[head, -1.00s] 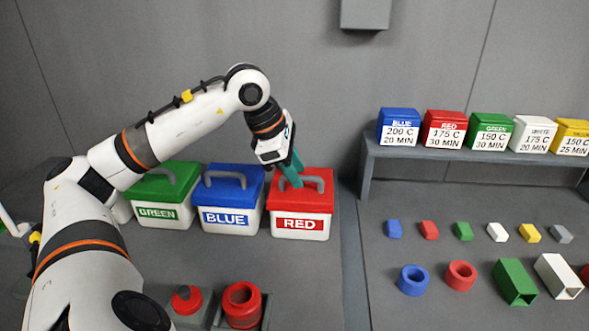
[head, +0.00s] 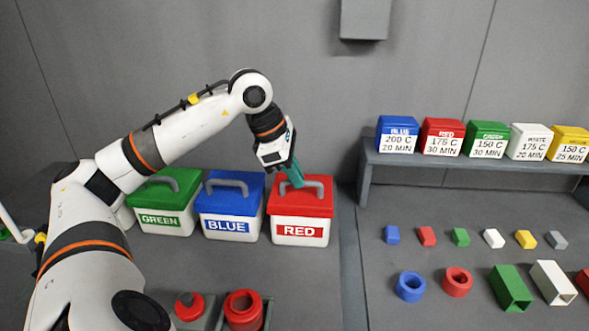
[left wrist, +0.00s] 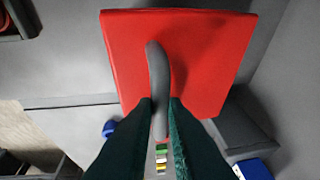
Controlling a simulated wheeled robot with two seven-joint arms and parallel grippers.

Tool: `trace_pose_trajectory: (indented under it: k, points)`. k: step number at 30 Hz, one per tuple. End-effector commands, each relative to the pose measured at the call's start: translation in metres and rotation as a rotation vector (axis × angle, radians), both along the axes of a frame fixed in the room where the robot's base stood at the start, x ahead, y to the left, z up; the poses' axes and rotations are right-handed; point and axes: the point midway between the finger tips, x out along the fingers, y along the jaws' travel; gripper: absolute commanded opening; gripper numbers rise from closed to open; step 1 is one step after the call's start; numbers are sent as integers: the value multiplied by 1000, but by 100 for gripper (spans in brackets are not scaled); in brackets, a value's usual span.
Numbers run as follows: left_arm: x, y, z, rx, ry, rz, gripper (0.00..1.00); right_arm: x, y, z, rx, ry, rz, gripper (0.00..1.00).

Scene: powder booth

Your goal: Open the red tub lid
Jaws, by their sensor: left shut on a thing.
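The red tub (head: 300,236) is a white box labelled RED, at the right end of a row of tubs in the head view. Its red lid (head: 283,204) sits on it and looks closed, with a grey arched handle (head: 317,183) on top. My left gripper (head: 296,181) comes down from above with its teal fingers shut on the handle. In the left wrist view, the fingers (left wrist: 160,112) lie on both sides of the handle (left wrist: 157,75), over the red lid (left wrist: 205,60). My right gripper is not in view.
The blue tub (head: 230,229) stands close to the left of the red one, then the green tub (head: 160,219). A shelf (head: 470,160) with several small labelled boxes stands at right. Small coloured blocks and rings lie on the table below it.

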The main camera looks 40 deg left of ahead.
Motion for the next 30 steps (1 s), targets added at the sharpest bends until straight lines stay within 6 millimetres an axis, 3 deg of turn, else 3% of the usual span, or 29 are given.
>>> trace_pose_trajectory:
  k: [1, 12, 30]
  points:
    - [2, 1, 12, -20, 20, 1, 0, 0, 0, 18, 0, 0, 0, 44]
    - [23, 19, 38, -137, 161, 3, 0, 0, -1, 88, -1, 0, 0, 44]
    - [77, 64, 51, -134, 162, 3, 0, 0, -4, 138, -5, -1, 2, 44]
